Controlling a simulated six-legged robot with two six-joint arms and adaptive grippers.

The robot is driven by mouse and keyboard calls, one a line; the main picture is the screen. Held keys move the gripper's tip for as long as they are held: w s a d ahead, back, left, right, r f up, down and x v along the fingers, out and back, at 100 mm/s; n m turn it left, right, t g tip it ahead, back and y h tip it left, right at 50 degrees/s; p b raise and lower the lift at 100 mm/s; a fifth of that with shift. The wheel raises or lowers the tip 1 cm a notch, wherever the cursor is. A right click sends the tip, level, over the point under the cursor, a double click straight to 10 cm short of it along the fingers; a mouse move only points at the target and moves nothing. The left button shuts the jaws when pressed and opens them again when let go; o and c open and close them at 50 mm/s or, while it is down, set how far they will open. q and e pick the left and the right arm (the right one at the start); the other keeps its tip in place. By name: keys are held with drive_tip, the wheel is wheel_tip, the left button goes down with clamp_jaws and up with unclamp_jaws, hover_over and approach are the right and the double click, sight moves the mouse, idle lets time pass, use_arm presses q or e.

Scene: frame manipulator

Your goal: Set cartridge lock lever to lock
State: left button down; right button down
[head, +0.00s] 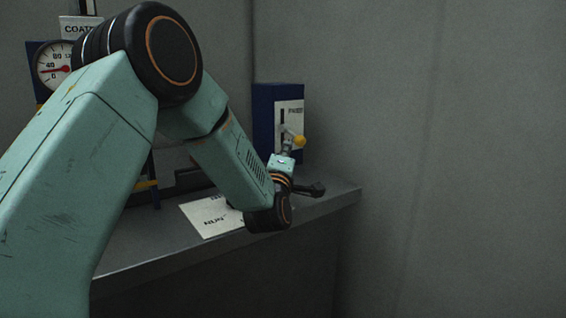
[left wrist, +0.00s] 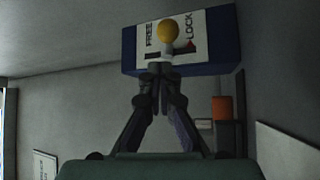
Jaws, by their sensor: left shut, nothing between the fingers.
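The cartridge lock unit is a blue box (head: 264,122) on the bench in the head view, with a white plate and a dark slot. The lever's yellow knob (head: 299,141) sticks out low on its front. In the left wrist view the plate (left wrist: 208,40) reads FREE at left and LOCK at right; the knob (left wrist: 167,31) stands between the words, hiding part of the slot. Its exact setting cannot be told. My left gripper (left wrist: 160,68) is shut and empty, fingertips just below the knob; contact is unclear. It also shows in the head view (head: 287,149).
A white printed sheet (head: 207,217) lies on the grey bench (head: 160,250), partly behind my left arm. A gauge (head: 52,66) stands at the far left. The bench ends just right of the box.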

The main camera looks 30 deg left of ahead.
use_arm(q)
drive_tip(key=shift+v, duration=2.65)
drive_tip(key=shift+f, duration=0.15)
